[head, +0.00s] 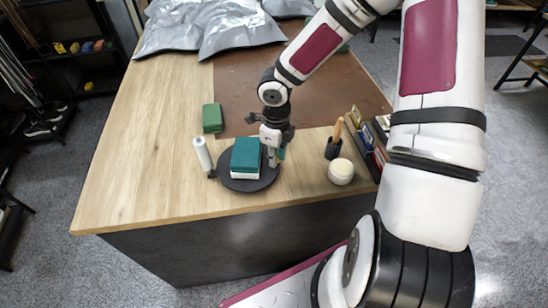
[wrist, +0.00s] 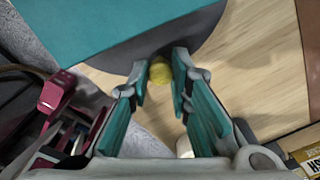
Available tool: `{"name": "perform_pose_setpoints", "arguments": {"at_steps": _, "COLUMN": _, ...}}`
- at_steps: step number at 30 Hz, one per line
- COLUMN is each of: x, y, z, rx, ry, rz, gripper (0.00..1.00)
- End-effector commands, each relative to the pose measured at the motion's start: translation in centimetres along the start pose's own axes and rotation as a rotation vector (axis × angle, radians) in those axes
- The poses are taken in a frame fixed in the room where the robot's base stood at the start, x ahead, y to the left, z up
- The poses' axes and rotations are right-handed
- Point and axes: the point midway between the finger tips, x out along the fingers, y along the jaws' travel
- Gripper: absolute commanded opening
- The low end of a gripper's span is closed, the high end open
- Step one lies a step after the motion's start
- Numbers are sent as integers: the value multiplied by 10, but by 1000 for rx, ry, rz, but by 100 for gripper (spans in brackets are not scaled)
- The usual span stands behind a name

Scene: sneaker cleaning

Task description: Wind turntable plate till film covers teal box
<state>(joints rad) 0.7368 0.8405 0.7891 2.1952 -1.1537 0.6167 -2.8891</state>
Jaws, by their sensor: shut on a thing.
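The teal box (head: 245,153) with a white lower part sits on the dark round turntable plate (head: 238,185) near the table's front edge. It also fills the top left of the wrist view (wrist: 100,30). The white film roll (head: 203,153) stands tilted at the plate's left side; I cannot make out any film on the box. My gripper (head: 273,158) is at the plate's right side, beside the box. In the wrist view my gripper (wrist: 160,80) is shut on a yellow knob (wrist: 160,70) at the plate's rim. The knob is partly hidden by the fingers.
A green block (head: 212,118) lies behind the plate. A brown mat (head: 235,88) and silver bags (head: 210,28) lie farther back. A cream jar (head: 341,172), a brush in a dark holder (head: 334,148) and a rack of boxes (head: 365,138) stand right. The table's left is clear.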

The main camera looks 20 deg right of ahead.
Motion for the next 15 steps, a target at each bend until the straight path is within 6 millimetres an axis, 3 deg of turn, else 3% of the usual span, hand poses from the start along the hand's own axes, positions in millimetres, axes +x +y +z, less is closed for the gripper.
{"name": "perform_pose_setpoints", "arguments": {"at_steps": 15, "x": 0, "y": -12, "z": 6, "rx": -152, "ry": -1, "rz": 0, "gripper": 0}}
